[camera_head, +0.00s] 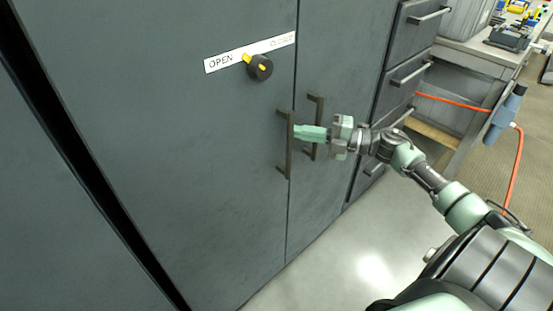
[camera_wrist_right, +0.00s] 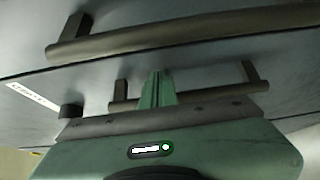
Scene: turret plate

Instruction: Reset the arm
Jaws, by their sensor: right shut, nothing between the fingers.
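My right arm reaches in from the right in the head view. Its green right gripper (camera_head: 308,133) is shut with nothing in it, at the two vertical cabinet handles. It crosses in front of the right handle (camera_head: 317,105), and its tips are close to the left handle (camera_head: 289,155). I cannot tell whether they touch. My left gripper is not in view.
The grey cabinet doors (camera_head: 150,110) look closed. A black knob (camera_head: 261,69) with a yellow pointer sits by a label (camera_head: 222,62) reading OPEN. Drawers (camera_head: 400,75) stand to the right, with an orange cable (camera_head: 455,101) and a workbench (camera_head: 470,45) beyond. Pale floor (camera_head: 350,245) is clear below.

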